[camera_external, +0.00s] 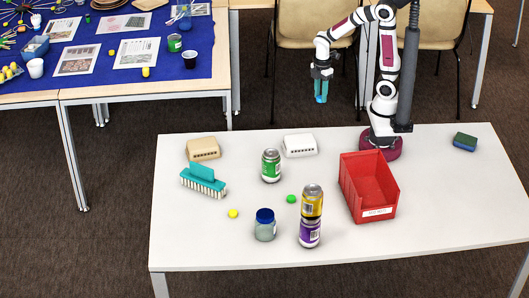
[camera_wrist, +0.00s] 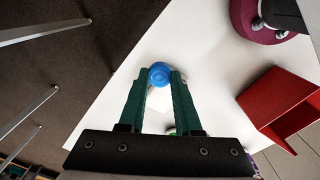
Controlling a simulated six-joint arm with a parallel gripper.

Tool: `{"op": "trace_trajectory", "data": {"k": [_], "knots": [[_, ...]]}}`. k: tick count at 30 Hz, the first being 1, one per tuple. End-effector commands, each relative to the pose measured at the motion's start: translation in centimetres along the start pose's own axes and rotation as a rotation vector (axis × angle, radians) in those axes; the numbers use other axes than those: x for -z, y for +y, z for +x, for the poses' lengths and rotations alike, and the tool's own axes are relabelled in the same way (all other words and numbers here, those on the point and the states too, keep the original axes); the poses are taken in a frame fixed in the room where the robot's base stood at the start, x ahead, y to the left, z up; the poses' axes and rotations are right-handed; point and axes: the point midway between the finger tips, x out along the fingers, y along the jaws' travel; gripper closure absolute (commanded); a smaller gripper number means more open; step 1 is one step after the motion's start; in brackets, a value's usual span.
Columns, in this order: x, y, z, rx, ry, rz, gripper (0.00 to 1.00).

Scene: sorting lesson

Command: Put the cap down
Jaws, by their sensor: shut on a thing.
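A blue round cap (camera_wrist: 160,73) is between the fingertips of my gripper (camera_wrist: 161,78) in the wrist view. The green fingers touch its sides. In the external view my gripper (camera_external: 321,88) points down, held high, and shows against the carpet beyond the table's back edge. The cap is too small there to tell from the fingertips. A clear jar (camera_external: 265,231) with a dark blue lid stands upright near the table's front.
The white table (camera_external: 200,246) carries a red bin (camera_external: 376,204), a green can (camera_external: 271,166), a yellow can (camera_external: 312,200) stacked on a purple can (camera_external: 309,233), a teal brush (camera_external: 203,181), two pale boxes, two small balls and a sponge (camera_external: 465,142). The front left is clear.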

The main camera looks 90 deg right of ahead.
Motion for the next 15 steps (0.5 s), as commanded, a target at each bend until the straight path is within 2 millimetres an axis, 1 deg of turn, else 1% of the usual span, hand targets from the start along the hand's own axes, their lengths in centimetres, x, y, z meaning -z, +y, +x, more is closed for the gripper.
{"op": "trace_trajectory", "data": {"k": [1, 2, 4, 5, 9, 12, 15], "knots": [[-0.8, 0.2, -0.1, 0.0, 0.0, 0.024, 1.0], [-1.0, 0.3, -0.1, 0.001, 0.0, 0.032, 1.0], [-0.4, 0.0, 0.4, 0.002, -0.001, 0.036, 1.0], [0.2, -0.2, 0.8, 0.004, -0.002, 0.035, 1.0], [4.4, -1.6, 3.5, 0.005, -0.004, 0.03, 1.0], [7.1, -2.5, 5.2, 0.004, -0.004, 0.032, 1.0], [8.9, -3.0, 6.3, 0.002, -0.002, 0.037, 1.0]]}}
